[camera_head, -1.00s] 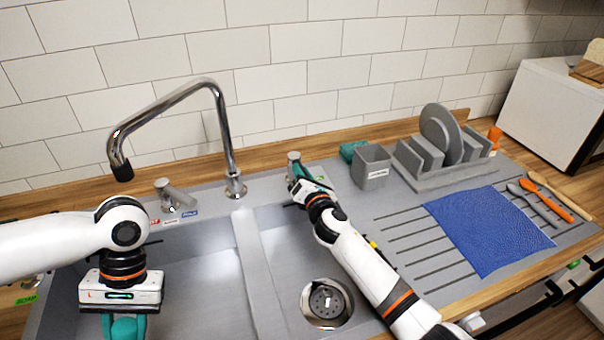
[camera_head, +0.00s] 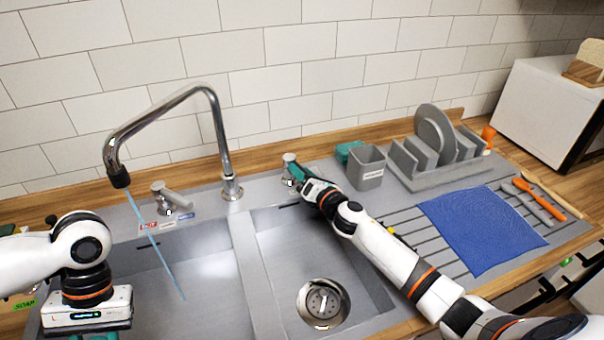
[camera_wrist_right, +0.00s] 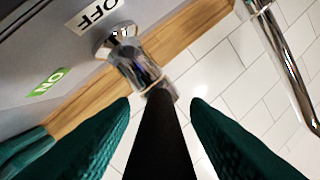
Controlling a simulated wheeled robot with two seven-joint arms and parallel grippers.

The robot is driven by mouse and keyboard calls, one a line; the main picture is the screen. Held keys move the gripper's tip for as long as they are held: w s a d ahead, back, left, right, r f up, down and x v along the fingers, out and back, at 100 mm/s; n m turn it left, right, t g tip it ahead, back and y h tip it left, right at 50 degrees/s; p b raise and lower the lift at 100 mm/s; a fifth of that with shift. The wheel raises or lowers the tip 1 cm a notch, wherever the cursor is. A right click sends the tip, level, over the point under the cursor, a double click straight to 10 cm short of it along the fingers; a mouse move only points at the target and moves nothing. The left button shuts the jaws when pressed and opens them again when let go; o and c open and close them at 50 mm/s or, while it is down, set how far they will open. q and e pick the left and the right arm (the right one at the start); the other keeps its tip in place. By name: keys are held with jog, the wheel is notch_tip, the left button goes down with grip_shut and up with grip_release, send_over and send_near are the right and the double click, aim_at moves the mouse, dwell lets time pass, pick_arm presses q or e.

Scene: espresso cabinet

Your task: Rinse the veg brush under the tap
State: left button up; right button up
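A chrome tap (camera_head: 215,110) arches over the left basin, and a thin blue water stream (camera_head: 155,235) falls from its black-tipped spout. My right gripper (camera_head: 292,172) is at a small chrome valve (camera_head: 289,158) behind the right basin. In the right wrist view, its green fingers (camera_wrist_right: 160,108) are apart, with the valve's black lever (camera_wrist_right: 160,140) between them; contact is unclear. ON and OFF labels flank the valve (camera_wrist_right: 135,58). My left gripper's body (camera_head: 88,310) is over the left basin, its fingers cut off by the lower edge. I cannot make out the veg brush.
A grey cup (camera_head: 366,168), a teal sponge (camera_head: 346,152) and a plate rack (camera_head: 430,178) stand behind the drainboard. A blue cloth (camera_head: 483,230) and several utensils lie at right. A second chrome handle (camera_head: 172,196) is left of the tap. The right basin is empty.

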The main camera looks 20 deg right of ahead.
jog(key=shift+s, duration=0.1)
pick_arm(q)
jog(key=shift+f+b, duration=0.8)
pick_arm(e)
jog(key=s+d, duration=0.1)
jog(key=s, duration=1)
jog(key=shift+s+d, duration=0.35)
jog(key=shift+d, duration=0.05)
